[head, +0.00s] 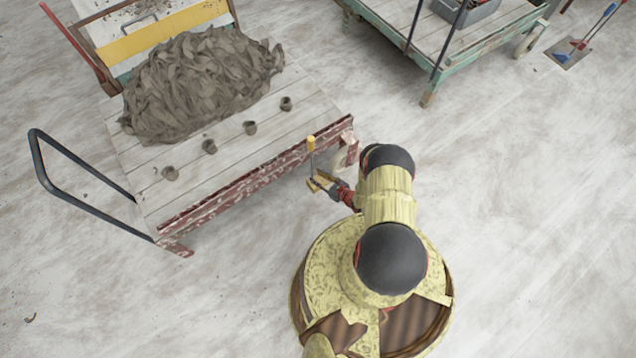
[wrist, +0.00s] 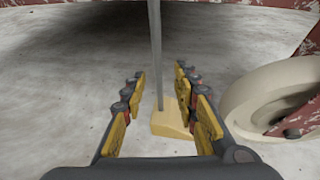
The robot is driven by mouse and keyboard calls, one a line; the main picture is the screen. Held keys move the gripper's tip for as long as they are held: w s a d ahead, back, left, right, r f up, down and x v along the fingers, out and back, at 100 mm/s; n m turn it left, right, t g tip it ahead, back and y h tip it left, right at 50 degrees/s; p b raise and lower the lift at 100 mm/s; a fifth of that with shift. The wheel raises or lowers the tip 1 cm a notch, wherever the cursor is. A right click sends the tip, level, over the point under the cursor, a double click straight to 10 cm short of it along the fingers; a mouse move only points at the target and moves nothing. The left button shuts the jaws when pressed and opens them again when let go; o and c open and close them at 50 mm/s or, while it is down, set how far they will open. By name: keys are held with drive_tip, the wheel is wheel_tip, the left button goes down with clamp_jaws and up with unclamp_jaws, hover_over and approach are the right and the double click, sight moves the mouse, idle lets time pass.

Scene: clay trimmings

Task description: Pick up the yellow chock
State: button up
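The yellow chock (wrist: 172,121) is a small wedge on the floor with a thin grey upright rod (wrist: 156,50). In the wrist view it lies beyond my gripper (wrist: 160,82), low between the two fingers, and the rod rises between them. The fingers are spread wide with yellow pads, and nothing is clamped. In the head view the rod's yellow top grip (head: 311,143) stands beside the cart's red edge. My gripper (head: 320,182) is at the rod's lower part there, and I cannot clearly separate the chock from the yellow pads.
A cart's cream wheel (wrist: 275,98) is close right of the chock. The wooden cart (head: 235,160) carries a grey clay heap (head: 200,85) and several small clay pieces. A green cart (head: 470,50) stands at the back. The floor at right (head: 540,200) is clear.

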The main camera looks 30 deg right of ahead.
sight(312, 174)
drive_tip(key=b+x, duration=0.1)
drive_tip(key=x, duration=0.3)
drive_tip(key=shift+w+a+b, duration=0.1)
drive_tip(key=shift+a+b, duration=0.05)
drive_tip(key=shift+b, duration=0.15)
drive_tip(key=shift+c, duration=0.7)
clamp_jaws()
